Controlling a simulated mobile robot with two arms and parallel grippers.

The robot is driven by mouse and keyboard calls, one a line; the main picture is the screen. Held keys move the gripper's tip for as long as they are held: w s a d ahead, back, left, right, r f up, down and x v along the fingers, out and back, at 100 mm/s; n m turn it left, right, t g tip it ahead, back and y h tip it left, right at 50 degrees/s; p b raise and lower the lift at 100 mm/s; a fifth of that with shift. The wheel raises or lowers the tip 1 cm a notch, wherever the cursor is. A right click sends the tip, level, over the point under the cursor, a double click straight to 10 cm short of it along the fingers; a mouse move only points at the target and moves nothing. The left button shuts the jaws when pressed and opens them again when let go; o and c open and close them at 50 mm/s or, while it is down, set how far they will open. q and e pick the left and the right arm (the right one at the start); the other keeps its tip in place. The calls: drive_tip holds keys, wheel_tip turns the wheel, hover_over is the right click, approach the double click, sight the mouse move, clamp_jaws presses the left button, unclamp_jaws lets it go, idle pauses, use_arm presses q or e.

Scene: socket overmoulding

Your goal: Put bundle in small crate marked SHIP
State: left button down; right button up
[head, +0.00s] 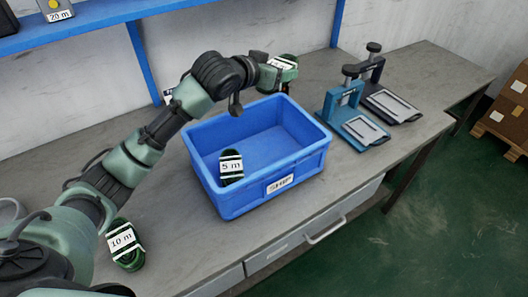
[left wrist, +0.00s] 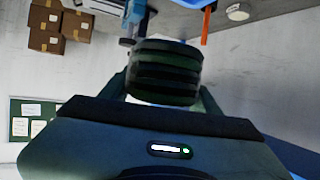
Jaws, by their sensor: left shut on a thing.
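My left gripper (head: 272,74) is shut on a dark green cable bundle (head: 284,62) with a white label, too angled to read. It holds the bundle above the back right of the crate. The left wrist view shows the bundle's dark coils (left wrist: 165,72) between the fingers. The small blue crate (head: 235,205), marked SHIP, stands on the bench under my arm. A green bundle labelled 5 m (head: 231,168) leans inside its front left corner. Another green bundle labelled 10 m (head: 126,246) lies on the bench, left of the crate. My right gripper is out of view.
A blue press (head: 342,112) and a black press (head: 385,95) stand on the grey bench (head: 165,240), right of the crate. A blue shelf (head: 100,16) runs above the bench at back left. A partly hidden white label (head: 168,95) shows behind my arm.

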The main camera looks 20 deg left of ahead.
use_arm(q)
wheel_tip(320, 180, down, 19)
drive_tip(key=shift+f, duration=0.1)
idle(0.3)
drive_tip(key=shift+f, duration=0.1)
drive_tip(key=shift+f, duration=0.5)
drive_tip(key=shift+c, duration=1.9)
unclamp_jaws()
drive_tip(key=shift+s+f, duration=0.1)
drive_tip(key=shift+r, duration=0.3)
drive_tip(key=v, duration=0.7)
drive_tip(key=shift+s+r, duration=0.15)
drive_tip(key=shift+r, duration=0.35)
